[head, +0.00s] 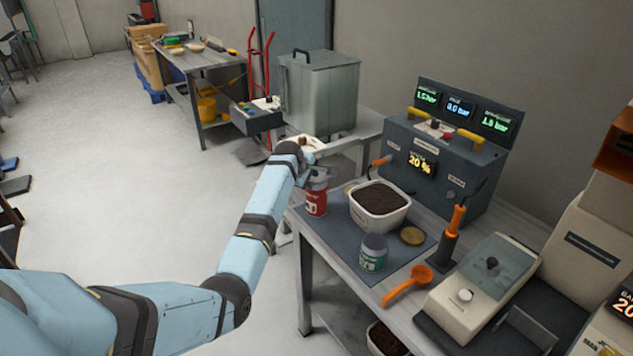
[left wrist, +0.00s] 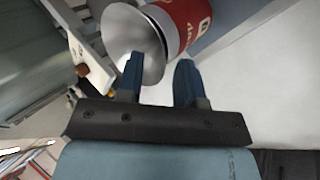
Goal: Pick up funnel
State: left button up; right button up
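A grey metallic cone that looks like the funnel (left wrist: 122,38) shows at the top of the left wrist view. It sits against the end of a red container (left wrist: 186,18); I cannot tell whether it is seated in it. In the head view the red container (head: 316,200) stands on the dark mat, its top partly hidden by my left gripper (head: 308,172). In the left wrist view my left gripper (left wrist: 158,72) is open, its fingers apart with nothing between them. One fingertip overlaps the cone's edge; contact is unclear. My right gripper is not in view.
On the workbench are a white tub of dark soil (head: 380,204), a green-labelled jar (head: 373,252), a brass lid (head: 412,236) and an orange scoop (head: 408,284). A dark control box (head: 438,160) stands behind.

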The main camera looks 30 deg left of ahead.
pick_arm(q)
grip_shut()
notch_tip(320, 180, up, 29)
jog(key=p, duration=0.8)
jog(key=shift+f, duration=0.2)
dwell(0.6)
